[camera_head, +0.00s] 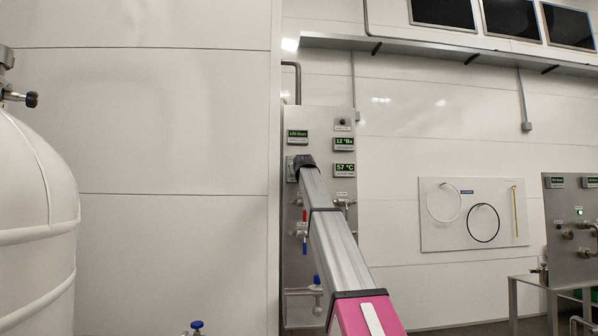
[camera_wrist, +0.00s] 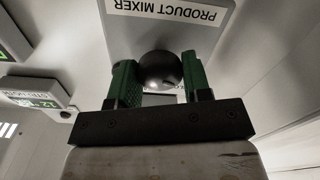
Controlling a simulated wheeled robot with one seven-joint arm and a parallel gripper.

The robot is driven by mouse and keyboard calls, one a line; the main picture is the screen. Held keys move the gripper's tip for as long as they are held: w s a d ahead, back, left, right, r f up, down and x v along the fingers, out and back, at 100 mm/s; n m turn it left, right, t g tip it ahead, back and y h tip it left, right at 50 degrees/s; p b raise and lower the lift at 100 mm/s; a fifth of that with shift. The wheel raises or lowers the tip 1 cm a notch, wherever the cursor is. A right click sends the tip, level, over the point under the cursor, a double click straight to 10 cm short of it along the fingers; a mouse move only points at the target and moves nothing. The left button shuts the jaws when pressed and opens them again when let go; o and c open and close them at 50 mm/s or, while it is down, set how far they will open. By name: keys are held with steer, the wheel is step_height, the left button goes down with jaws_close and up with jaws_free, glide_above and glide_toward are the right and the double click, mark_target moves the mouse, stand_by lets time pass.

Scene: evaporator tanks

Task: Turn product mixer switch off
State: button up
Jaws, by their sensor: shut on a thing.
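The product mixer switch (camera_wrist: 160,70) is a round dark knob in the wrist view. A white label reading PRODUCT MIXER (camera_wrist: 167,8) shows upside down beside it. My gripper (camera_wrist: 159,78) has a green finger on each side of the knob and is shut on it. In the head view my gripper (camera_head: 299,167) is against the left part of the tall metal control panel (camera_head: 322,230). The switch is hidden behind it there. The wrist view does not clearly show which way the knob is turned.
Green displays sit on the panel, one above my gripper (camera_head: 297,137) and others to its right (camera_head: 344,169). A small black knob (camera_head: 343,122) is higher up. Red and blue valve handles are below. A white tank (camera_head: 35,220) stands left. A hose board (camera_head: 473,213) hangs right.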

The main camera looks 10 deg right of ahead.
steer(key=shift+n, duration=1.6)
steer(key=o, duration=0.9)
steer(key=shift+s, duration=0.1)
steer(key=s, duration=1)
steer(key=shift+s, duration=0.3)
